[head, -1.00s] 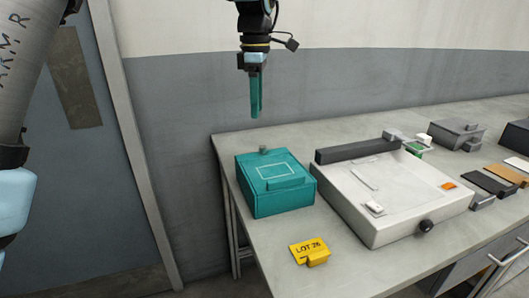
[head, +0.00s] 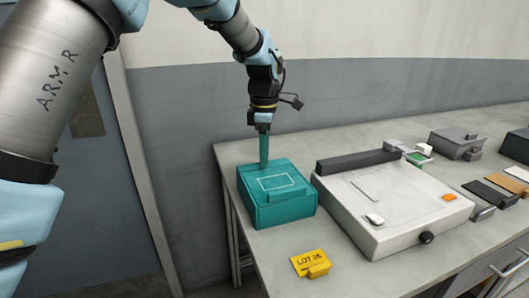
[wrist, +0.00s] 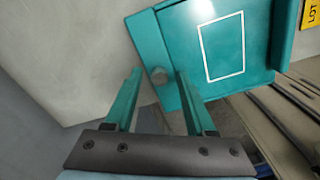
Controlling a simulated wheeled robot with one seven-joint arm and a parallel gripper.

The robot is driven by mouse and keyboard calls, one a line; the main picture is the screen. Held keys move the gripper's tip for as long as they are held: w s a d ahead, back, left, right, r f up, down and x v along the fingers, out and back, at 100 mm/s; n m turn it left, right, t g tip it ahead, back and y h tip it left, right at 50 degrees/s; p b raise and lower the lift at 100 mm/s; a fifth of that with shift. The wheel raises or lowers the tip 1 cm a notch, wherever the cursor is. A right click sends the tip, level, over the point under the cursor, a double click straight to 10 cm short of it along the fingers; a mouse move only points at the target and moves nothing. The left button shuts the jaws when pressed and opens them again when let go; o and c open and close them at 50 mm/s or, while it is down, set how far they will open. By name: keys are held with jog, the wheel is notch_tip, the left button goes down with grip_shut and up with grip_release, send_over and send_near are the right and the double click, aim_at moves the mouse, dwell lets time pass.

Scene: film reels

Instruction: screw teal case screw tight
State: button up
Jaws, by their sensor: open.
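The teal case (head: 277,197) sits on the left end of the grey bench, with a white rectangle outline on its lid. It also shows in the wrist view (wrist: 255,50). My gripper (head: 264,164) points down at the back left edge of the case. In the wrist view my gripper (wrist: 158,75) has its two teal fingers apart. The grey case screw (wrist: 158,76) stands at the case edge and shows between the fingertips, with gaps on both sides. In the head view the screw is hidden behind the fingers.
A white flat device (head: 390,205) with a dark bar and black knob stands close to the right of the case. A yellow LOT 26 tag (head: 311,264) lies in front. Grey boxes (head: 455,142) and flat plates stand farther right. The wall runs behind the bench.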

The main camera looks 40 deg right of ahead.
grip_shut()
dwell(0.4)
